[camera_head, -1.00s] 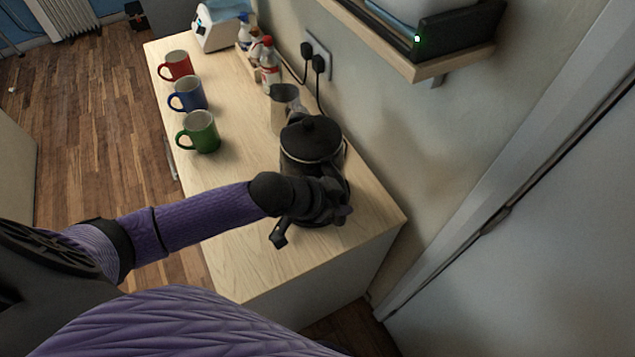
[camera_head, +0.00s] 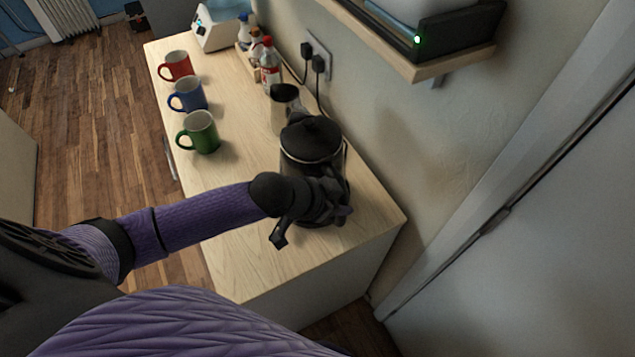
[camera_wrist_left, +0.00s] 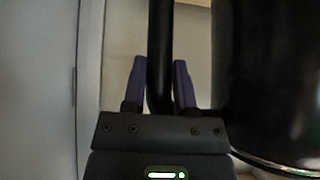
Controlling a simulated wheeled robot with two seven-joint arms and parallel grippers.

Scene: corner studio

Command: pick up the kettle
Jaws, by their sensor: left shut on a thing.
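The black kettle (camera_head: 311,141) stands upright on the light wooden cabinet top (camera_head: 240,265), near its front right end. My left gripper (camera_head: 335,205) is at the kettle's near side and partly hides its lower body and handle. In the left wrist view the gripper (camera_wrist_left: 161,85) has its two fingers on either side of the dark vertical handle (camera_wrist_left: 160,40), shut on it. The kettle's dark body (camera_wrist_left: 270,80) fills the right of that view. My right gripper is not in view.
Green (camera_head: 199,132), blue (camera_head: 188,95) and red (camera_head: 175,66) mugs stand along the cabinet's left edge. The wall and a shelf (camera_head: 440,66) are to the right.

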